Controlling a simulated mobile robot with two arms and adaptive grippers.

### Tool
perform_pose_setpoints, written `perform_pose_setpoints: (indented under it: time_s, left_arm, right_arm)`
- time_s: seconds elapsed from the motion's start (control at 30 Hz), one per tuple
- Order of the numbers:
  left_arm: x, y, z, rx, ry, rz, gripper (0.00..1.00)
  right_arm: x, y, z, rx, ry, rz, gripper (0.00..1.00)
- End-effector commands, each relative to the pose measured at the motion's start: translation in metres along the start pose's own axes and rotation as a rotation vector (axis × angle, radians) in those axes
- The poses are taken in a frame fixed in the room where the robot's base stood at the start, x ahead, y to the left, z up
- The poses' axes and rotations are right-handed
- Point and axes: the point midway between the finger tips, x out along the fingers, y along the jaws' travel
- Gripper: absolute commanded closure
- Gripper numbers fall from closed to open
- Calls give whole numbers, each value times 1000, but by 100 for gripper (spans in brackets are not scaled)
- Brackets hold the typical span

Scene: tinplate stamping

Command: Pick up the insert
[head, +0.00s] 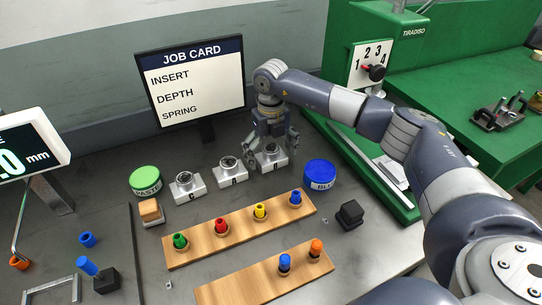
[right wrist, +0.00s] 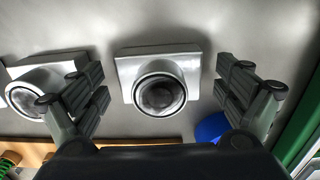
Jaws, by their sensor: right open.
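Three silver insert blocks with round dark-centred tops stand in a row on the grey bench: the left one (head: 188,187), the middle one (head: 231,173) and the right one (head: 269,165). Each has a dark letter on its front, too small to read surely. My right gripper (head: 271,158) points down over the right insert, its open fingers on either side. In the right wrist view, that insert (right wrist: 159,93) sits between the spread fingers of the gripper (right wrist: 160,95), with nothing held. Another insert (right wrist: 38,90) is partly hidden behind the left finger. My left gripper is not in view.
A green-lidded tin (head: 145,180) and a blue-lidded tin (head: 320,174) flank the row. A wooden rack (head: 200,257) with coloured pegs lies in front. The job card screen (head: 195,80) stands behind, and the green press (head: 385,200) is to the right.

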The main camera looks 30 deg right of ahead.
Motion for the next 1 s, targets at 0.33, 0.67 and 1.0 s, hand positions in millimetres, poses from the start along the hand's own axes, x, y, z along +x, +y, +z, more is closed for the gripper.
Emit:
perform_pose_setpoints:
  time_s: [0.33, 0.67, 1.0]
  left_arm:
    - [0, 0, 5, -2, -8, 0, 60]
    - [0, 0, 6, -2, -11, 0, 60]
    - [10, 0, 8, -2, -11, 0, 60]
  right_arm:
    - [0, 0, 0, 0, 0, 0, 54]
    - [-2, 0, 1, 0, -2, 1, 73]
    - [-51, 0, 2, 1, -8, 2, 73]
